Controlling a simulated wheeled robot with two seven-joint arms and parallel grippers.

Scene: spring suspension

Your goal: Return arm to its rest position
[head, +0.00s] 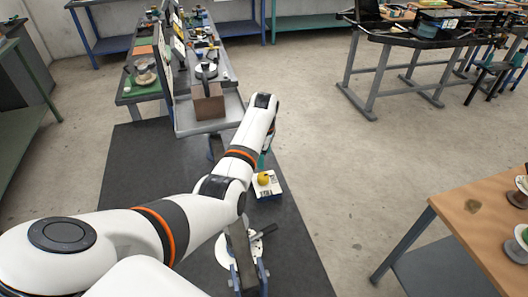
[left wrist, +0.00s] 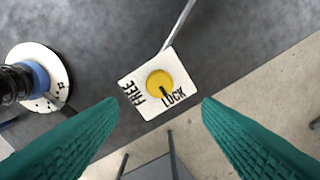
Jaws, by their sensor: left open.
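My left arm reaches forward from the lower left of the head view. Its gripper (head: 264,158) is mostly hidden behind the wrist, with a bit of teal finger showing. In the left wrist view the two teal fingers (left wrist: 160,102) are spread apart with nothing between them. Beyond them, apart from the fingertips, is a white switch box (left wrist: 134,88) marked FREE and LOCK. Its yellow round knob (left wrist: 160,84) has a dark pointer aimed toward LOCK. The box also shows below the gripper in the head view (head: 272,192). My right gripper is not in view.
A white disc (left wrist: 58,62) with a blue and black post stands left of the box. A workbench with a brown box (head: 208,103) is ahead. A wooden table (head: 475,215) with spools is at right. The floor between (head: 340,150) is clear.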

